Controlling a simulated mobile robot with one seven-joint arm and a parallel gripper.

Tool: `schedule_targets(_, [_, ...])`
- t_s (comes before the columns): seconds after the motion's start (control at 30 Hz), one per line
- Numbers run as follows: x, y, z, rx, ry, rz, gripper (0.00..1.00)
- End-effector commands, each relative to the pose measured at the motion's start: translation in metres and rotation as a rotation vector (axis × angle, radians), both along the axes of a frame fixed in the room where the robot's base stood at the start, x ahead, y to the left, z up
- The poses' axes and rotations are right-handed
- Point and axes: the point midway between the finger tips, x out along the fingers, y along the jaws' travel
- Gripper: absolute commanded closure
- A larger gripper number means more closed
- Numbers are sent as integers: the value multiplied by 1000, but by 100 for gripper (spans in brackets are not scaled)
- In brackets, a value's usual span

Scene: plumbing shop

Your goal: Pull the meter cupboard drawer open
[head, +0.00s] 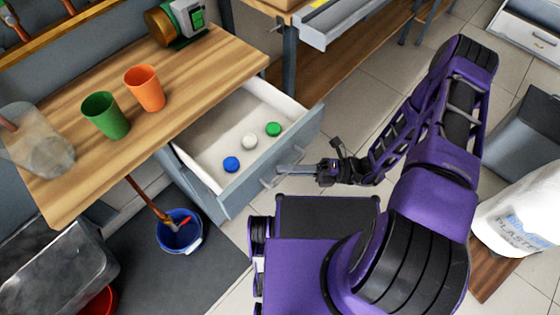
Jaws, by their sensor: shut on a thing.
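The meter cupboard drawer (302,133) is pulled out from under the wooden worktop, with its pale inside showing. A blue round piece (231,164), a white one (250,141) and a green one (273,129) lie in it. My gripper (280,172) is at the outer side of the grey drawer front, shut on the drawer handle (266,183). The fingertips are small in this view and the contact is partly hidden.
The worktop (180,105) holds a green cup (105,115), an orange cup (145,88), a clear jar (36,140) and a green machine (184,20). A blue bucket (180,232) stands below. A plaster bag (518,215) is at right. Tiled floor is clear beyond the drawer.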

Motion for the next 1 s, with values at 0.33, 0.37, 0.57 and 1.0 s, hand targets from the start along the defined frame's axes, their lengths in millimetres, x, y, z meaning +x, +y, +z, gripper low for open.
schedule_targets(0.33, [-2,-4,0,0,-1,-1,100])
schedule_targets(0.37, [-2,-4,0,0,-1,-1,100])
schedule_targets(0.57, [-2,-3,0,0,-1,-1,65])
schedule_targets(1.0, [-1,-9,-1,-1,-1,-2,55])
